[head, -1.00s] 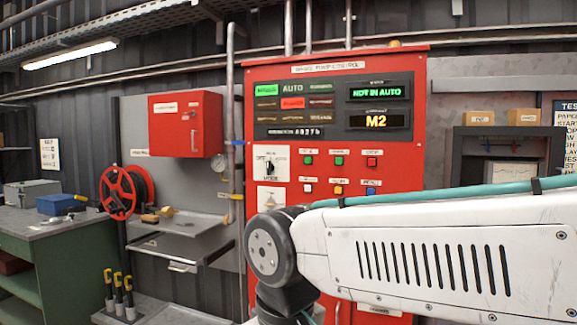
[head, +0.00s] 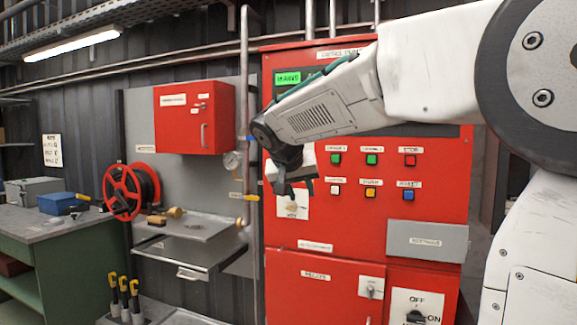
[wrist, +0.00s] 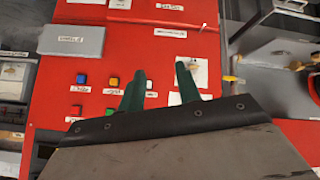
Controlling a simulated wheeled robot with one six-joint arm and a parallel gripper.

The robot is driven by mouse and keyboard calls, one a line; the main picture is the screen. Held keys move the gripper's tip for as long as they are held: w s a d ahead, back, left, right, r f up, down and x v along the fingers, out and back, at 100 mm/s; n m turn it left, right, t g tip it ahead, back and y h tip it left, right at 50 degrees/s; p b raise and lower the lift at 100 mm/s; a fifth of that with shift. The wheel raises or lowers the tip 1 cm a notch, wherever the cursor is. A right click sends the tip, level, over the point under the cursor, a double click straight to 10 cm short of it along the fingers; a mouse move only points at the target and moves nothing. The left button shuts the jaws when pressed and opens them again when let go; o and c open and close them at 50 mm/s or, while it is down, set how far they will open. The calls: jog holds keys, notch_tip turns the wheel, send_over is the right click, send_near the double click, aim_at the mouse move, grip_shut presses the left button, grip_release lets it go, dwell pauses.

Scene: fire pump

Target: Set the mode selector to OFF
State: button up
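My gripper (head: 287,188) is in front of the panel's left part, by the button rows. In the wrist view, which shows the panel upside down, my gripper's two dark green fingers (wrist: 161,82) are apart with nothing visible between them. Whether the fingers touch the panel is not clear.
Several coloured buttons, including a green one (head: 336,159) and a blue one (head: 408,196), sit to the right. A black OFF/ON rotary switch (head: 416,314) is low right. A vertical pipe (head: 246,110) runs left of the panel.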

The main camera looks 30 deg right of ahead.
jog(key=w+d+r+m+t+h, duration=0.1)
jog(key=w+d+r, duration=0.1)
jog(key=w, duration=0.5)
jog(key=w+d+r+m+t+h, duration=0.1)
jog(key=w+d+r+h, duration=0.15)
jog(key=w, duration=0.45)
jog(key=w+d+r+m+t, duration=0.1)
jog(key=w+d+m, duration=0.1)
jog(key=w, duration=0.6)
jog(key=x, duration=0.7)
jog(key=shift+w+d+r, duration=0.2)
jog(key=shift+d+r, duration=0.05)
jog(key=shift+d, duration=0.3)
jog(key=shift+h, duration=0.25)
jog(key=c, duration=0.7)
